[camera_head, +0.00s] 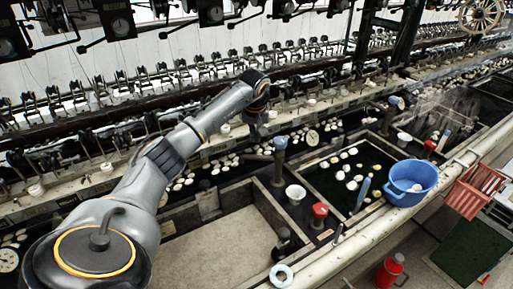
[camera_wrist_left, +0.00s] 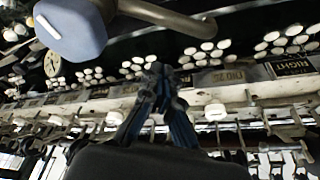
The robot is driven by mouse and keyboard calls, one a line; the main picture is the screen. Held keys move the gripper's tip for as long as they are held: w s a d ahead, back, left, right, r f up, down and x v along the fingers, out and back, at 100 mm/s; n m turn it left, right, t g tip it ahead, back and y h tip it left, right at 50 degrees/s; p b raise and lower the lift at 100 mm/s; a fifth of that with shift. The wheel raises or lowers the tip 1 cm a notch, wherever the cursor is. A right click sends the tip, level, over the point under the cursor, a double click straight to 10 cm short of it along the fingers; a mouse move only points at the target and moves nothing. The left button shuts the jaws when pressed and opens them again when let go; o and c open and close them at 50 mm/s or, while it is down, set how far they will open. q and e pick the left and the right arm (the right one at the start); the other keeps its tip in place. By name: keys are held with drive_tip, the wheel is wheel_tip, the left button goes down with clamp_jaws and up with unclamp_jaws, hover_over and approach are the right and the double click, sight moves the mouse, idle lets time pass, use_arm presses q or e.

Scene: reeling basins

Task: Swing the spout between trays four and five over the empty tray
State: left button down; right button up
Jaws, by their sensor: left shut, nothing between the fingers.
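The spout has a blue-grey knob (camera_head: 280,143) on an upright post. Its short pipe (camera_head: 260,157) points left in the head view, along the back edge by the cocoon channel. The empty tray (camera_head: 225,245) has a bare pale floor and lies front left of the post. My left gripper (camera_head: 259,130) is shut and empty, above and behind the pipe, apart from it. In the left wrist view the knob (camera_wrist_left: 72,28) and pipe (camera_wrist_left: 170,17) show at the top, with my shut fingers (camera_wrist_left: 160,72) below. My right gripper is not in view.
A dark tray with white cocoons (camera_head: 318,184) lies right of the post. A white cup (camera_head: 295,193), a red-topped container (camera_head: 319,212) and a dark knob (camera_head: 284,235) stand on the divider. A blue bucket (camera_head: 411,182) sits on the front rail. Reeling machinery runs behind.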

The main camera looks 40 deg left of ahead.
sight(261, 159)
use_arm(q)
drive_tip(key=shift+s+d+f+p, duration=0.25)
drive_tip(key=shift+f+p, duration=0.25)
drive_tip(key=shift+f, duration=0.2)
drive_tip(key=shift+s+d+f+p, duration=0.2)
drive_tip(key=shift+s+f+p, duration=0.1)
drive_tip(key=shift+f+p, duration=0.3)
drive_tip(key=shift+s+d+f+p, duration=0.25)
drive_tip(key=shift+f+p, duration=0.2)
drive_tip(key=shift+f, duration=0.3)
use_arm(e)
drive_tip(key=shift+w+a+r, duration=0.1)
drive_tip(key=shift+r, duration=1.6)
